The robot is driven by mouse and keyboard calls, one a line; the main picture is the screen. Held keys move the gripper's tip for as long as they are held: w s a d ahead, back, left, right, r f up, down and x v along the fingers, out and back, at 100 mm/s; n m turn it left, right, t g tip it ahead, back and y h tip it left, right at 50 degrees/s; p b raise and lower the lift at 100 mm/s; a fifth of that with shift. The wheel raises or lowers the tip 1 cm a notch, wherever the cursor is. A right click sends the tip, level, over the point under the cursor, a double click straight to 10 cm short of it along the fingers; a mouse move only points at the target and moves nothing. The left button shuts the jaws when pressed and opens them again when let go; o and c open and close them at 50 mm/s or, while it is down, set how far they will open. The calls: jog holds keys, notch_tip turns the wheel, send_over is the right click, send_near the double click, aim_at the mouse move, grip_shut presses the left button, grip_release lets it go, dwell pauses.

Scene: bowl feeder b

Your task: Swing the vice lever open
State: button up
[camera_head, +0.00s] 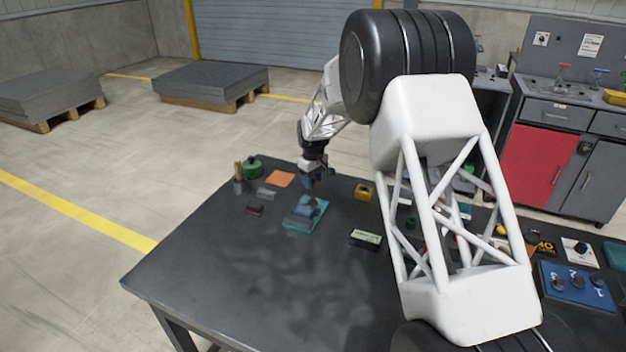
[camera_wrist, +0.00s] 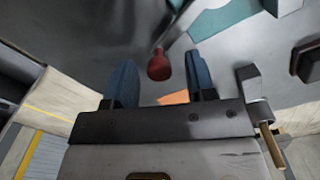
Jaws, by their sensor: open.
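The vice (camera_head: 305,212), a teal and blue piece, sits on the dark table in the head view; its teal part (camera_wrist: 228,20) shows at the top of the wrist view. Its lever is a pale metal rod (camera_wrist: 182,24) ending in a dark red knob (camera_wrist: 158,67). My gripper (camera_wrist: 162,62) has two blue fingers, spread apart, and the knob appears between them in the wrist view. I cannot tell whether either finger touches it. In the head view my gripper (camera_head: 312,184) is pointing down at the vice's far side, and the lever cannot be made out.
An orange sheet (camera_head: 281,179), a green round item (camera_head: 252,167), a grey block (camera_head: 265,193) and a dark block (camera_head: 255,210) lie nearby. A yellow box (camera_head: 363,192) stands to the right. The front left of the table is clear. My arm hides part of the right side.

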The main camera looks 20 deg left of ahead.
grip_shut()
jog(key=shift+s+a, duration=0.1)
jog(key=shift+a, duration=0.05)
dwell(0.4)
jog(key=shift+s+a+n, duration=0.25)
jog(key=shift+a+n, duration=0.15)
jog(key=shift+n, duration=0.35)
jog(key=shift+s+a+n, duration=0.2)
jog(key=shift+a+n, duration=0.15)
jog(key=shift+n, duration=0.4)
jog(key=s+n, duration=0.1)
jog(key=a+n, duration=0.1)
jog(key=n, duration=0.1)
jog(key=shift+s+a+n, duration=0.3)
jog(key=shift+s, duration=0.05)
jog(key=s+n, duration=0.1)
jog(key=s+a+n, duration=0.1)
jog(key=n, duration=0.1)
jog(key=shift+n, duration=0.3)
jog(key=shift+s+a+n, duration=0.15)
jog(key=shift+s+n, duration=1)
jog(key=shift+n, duration=0.55)
